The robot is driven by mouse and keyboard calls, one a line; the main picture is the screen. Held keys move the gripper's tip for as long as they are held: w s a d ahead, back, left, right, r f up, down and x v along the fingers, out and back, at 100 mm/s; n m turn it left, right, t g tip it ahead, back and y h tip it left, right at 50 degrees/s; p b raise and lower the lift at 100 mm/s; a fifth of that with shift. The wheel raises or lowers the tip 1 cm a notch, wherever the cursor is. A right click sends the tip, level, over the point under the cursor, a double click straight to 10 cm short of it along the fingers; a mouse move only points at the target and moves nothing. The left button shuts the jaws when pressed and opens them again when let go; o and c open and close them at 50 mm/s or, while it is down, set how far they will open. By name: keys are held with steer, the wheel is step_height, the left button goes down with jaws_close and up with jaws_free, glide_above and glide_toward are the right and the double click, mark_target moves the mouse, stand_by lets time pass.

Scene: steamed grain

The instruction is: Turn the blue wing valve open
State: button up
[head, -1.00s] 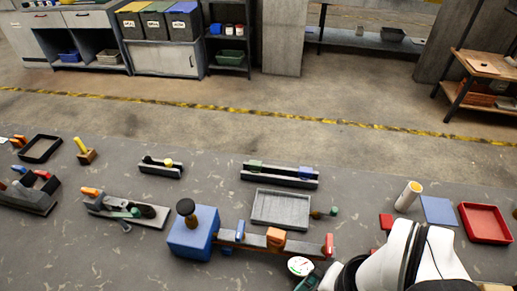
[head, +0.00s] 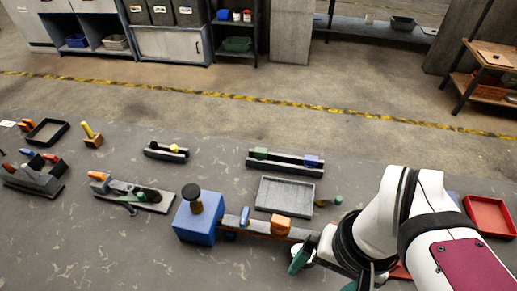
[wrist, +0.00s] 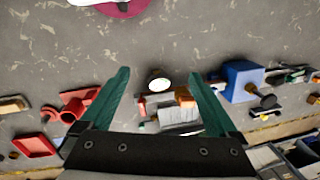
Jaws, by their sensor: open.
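The blue wing valve (head: 244,216) is a small upright blue handle on a grey bar. The bar runs right from a blue box (head: 198,218) with a dark knob on top. An orange block (head: 281,225) sits further along the bar and also shows in the wrist view (wrist: 184,93). My gripper (head: 322,275) has green fingers and is at the bar's right end, apart from the blue valve. In the wrist view, my gripper (wrist: 159,73) is open and empty, with a round white gauge (wrist: 158,84) showing between the fingers. The bar's right end is hidden behind my gripper.
A grey tray (head: 286,194) lies behind the bar, with a long dark rack (head: 286,163) beyond it. A grey tool holder (head: 135,197) stands to the left. The table's front left is clear.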

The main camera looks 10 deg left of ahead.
steer(key=w+a+r+n, duration=0.2)
steer(key=w+a+n, duration=0.2)
steer(key=w+n, duration=0.25)
steer(key=n+h, duration=0.2)
steer(key=n, duration=1.2)
glide_above(244, 215)
steer(key=f, duration=0.1)
step_height(244, 215, down, 14)
steer(key=shift+f, duration=0.75)
steer(key=shift+c, duration=0.2)
steer(key=c, duration=1.3)
steer(key=shift+c, duration=0.2)
